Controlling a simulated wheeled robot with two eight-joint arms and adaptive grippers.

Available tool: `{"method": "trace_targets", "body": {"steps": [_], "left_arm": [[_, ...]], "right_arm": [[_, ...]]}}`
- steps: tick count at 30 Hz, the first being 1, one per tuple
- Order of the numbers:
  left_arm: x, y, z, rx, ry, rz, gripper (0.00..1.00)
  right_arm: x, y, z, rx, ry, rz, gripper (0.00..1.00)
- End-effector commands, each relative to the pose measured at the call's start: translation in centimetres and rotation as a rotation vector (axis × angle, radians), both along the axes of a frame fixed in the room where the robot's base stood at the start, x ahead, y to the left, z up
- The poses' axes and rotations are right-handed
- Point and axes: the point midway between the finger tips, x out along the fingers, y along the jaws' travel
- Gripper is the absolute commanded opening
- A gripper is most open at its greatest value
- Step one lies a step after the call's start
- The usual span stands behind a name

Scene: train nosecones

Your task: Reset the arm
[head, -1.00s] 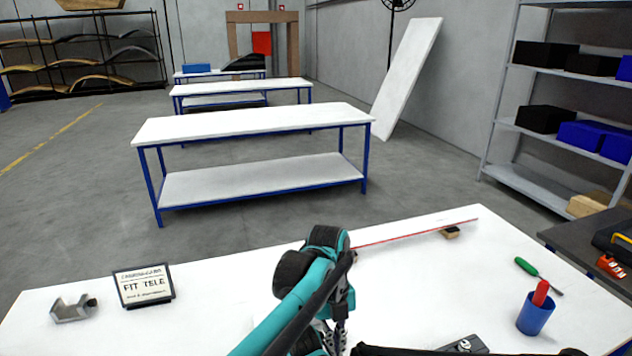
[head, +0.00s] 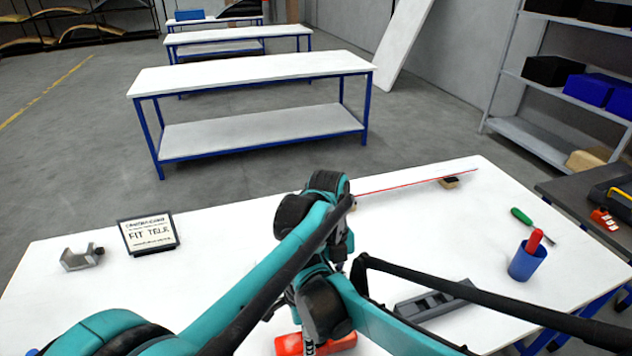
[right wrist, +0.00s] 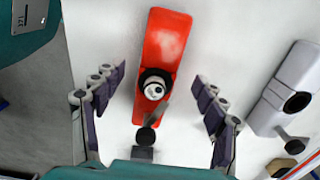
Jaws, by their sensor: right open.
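My right gripper (right wrist: 158,76) is open in the right wrist view, with its two dark-padded fingers spread wide. An orange-red elongated part (right wrist: 165,40) lies on the white table between and beyond the fingers; I cannot tell its distance from them. In the head view the orange-red part (head: 342,344) shows at the bottom, partly hidden by my teal and black arm links. Neither gripper's fingers can be made out in the head view, and my left gripper is not seen.
The white table (head: 220,270) carries a metal bracket (head: 80,258), a framed sign (head: 148,234), a grey slotted block (head: 433,302), a blue cup (head: 527,261), a green screwdriver (head: 533,224) and a long red-edged strip (head: 415,182). The table's left side has free room.

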Motion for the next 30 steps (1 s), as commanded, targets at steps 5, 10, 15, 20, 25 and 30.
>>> {"method": "trace_targets", "body": {"steps": [5,10,15,20,25,30], "left_arm": [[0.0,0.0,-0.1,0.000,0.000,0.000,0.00],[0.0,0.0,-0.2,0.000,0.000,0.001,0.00],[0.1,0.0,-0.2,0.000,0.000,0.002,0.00],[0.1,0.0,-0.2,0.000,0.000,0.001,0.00],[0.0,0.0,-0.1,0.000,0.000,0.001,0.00],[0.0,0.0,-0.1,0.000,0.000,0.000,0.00]], "right_arm": [[0.0,0.0,0.8,0.000,0.000,0.000,0.72],[0.0,0.0,0.9,0.000,-0.001,0.000,0.72],[0.0,0.0,0.7,0.000,-0.002,0.000,0.72],[0.0,0.0,-1.2,0.000,-0.001,0.000,0.72],[0.0,0.0,-4.0,0.000,-0.001,0.000,0.72],[0.0,0.0,-6.2,0.000,-0.001,0.000,0.72]]}}
